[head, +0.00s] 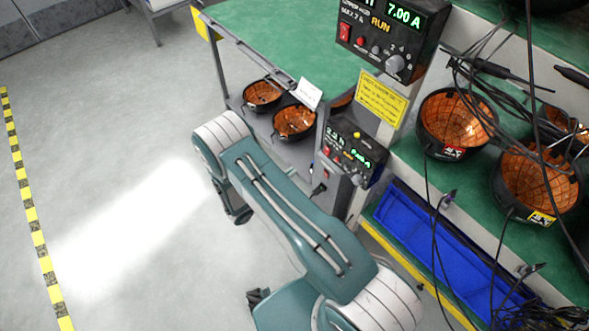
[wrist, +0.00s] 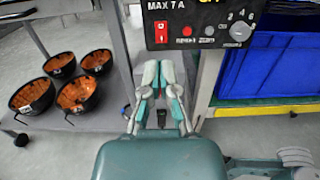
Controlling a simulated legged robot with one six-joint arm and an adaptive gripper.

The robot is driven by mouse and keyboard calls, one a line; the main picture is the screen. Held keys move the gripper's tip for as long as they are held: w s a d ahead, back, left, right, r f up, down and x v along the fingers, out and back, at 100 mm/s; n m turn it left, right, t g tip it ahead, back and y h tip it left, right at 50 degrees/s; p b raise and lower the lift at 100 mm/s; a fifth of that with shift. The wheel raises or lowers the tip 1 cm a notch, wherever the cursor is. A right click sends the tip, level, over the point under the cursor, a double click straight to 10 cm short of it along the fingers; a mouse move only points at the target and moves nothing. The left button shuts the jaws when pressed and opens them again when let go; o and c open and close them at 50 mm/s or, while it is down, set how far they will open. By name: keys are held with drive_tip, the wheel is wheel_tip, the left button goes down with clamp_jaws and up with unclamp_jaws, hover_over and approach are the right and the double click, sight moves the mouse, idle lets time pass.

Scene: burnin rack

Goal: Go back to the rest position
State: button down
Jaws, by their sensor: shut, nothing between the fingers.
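My gripper (wrist: 160,80) shows in the wrist view with its pale-tipped fingers together and nothing between them. Behind it in that view are a control box (wrist: 200,25) with a red switch and a grey knob, and a dark connector standing low behind the fingers. In the head view my teal arm reaches from the bottom up toward the left, beside the rack. The fingers cannot be made out clearly there.
Black bowls with orange insides stand on a low shelf (head: 248,105) and on the green rack shelf at right. A blue bin (head: 430,245) lies below. Power boxes (head: 388,35) and loose cables hang near. The grey floor (head: 100,130) at left is clear, with a yellow-black stripe.

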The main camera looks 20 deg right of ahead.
drive_tip(key=shift+a, duration=0.15)
drive_tip(key=s+d+r+m+g+y, duration=0.1)
drive_tip(key=s+r+m+g+y, duration=0.2)
drive_tip(key=r, duration=0.5)
drive_tip(key=s+d+r+m+g+y, duration=0.1)
drive_tip(key=s+d+r+m+g, duration=0.15)
drive_tip(key=r+m, duration=0.35)
drive_tip(key=s+r+m+g+y, duration=0.1)
drive_tip(key=r+m+g+y, duration=0.2)
drive_tip(key=r, duration=0.6)
drive_tip(key=s+a+r+m+t+y, duration=0.3)
drive_tip(key=s+r+m+t+y, duration=0.1)
drive_tip(key=s+r, duration=0.3)
drive_tip(key=s+a+r+m+t+y, duration=0.3)
drive_tip(key=s+r+m+y, duration=0.3)
drive_tip(key=s+r, duration=0.2)
drive_tip(key=shift+s+r+t+y, duration=0.3)
drive_tip(key=shift+s+t, duration=0.1)
drive_tip(key=shift+t, duration=0.15)
drive_tip(key=shift+a, duration=0.1)
